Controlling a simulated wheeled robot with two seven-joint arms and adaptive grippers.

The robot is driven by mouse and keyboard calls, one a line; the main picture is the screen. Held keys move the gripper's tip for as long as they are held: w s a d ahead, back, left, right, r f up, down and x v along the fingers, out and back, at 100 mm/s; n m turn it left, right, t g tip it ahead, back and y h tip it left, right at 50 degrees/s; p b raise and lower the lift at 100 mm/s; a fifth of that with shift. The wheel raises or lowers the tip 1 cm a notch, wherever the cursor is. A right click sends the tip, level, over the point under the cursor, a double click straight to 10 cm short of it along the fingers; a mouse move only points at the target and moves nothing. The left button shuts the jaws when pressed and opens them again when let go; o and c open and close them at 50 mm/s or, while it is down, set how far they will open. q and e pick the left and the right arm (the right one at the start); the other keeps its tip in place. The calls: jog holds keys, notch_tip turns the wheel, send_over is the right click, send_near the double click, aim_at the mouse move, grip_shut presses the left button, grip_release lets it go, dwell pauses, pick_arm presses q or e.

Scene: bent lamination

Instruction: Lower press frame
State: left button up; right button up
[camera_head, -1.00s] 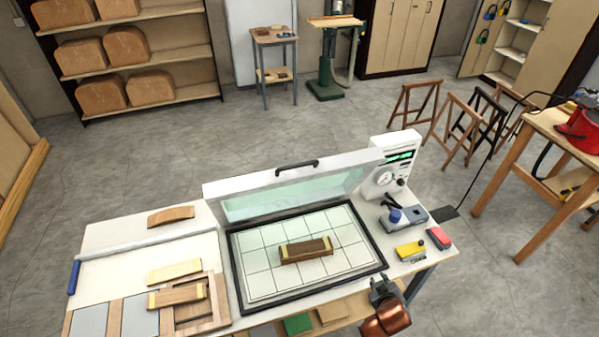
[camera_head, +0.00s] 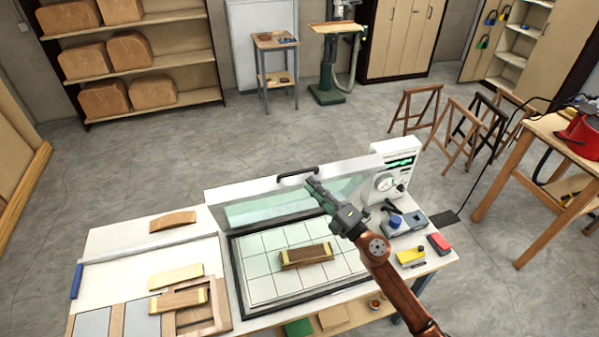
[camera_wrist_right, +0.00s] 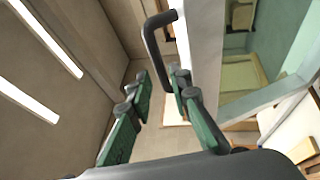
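The press frame (camera_head: 222,196) stands raised and tilted at the back of the press, a white frame with a clear, greenish pane. Its black handle (camera_head: 297,172) is on the top edge. My right gripper (camera_head: 313,183) is at the frame's top edge, close to the handle's right end. In the right wrist view, the handle (camera_wrist_right: 153,45) lies just beyond the open green-padded fingers (camera_wrist_right: 160,84), with no clear contact. A wooden piece with pale ends (camera_head: 306,255) lies on the gridded press bed (camera_head: 262,285). My left gripper is out of view.
A control box (camera_head: 393,172) stands right of the frame. Wooden pieces lie at the left.

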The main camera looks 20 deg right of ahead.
aim_at(299, 172)
jog(key=p+x, duration=0.1)
jog(key=x, duration=0.6)
jog(key=shift+r, duration=0.1)
grip_shut()
dwell(0.5)
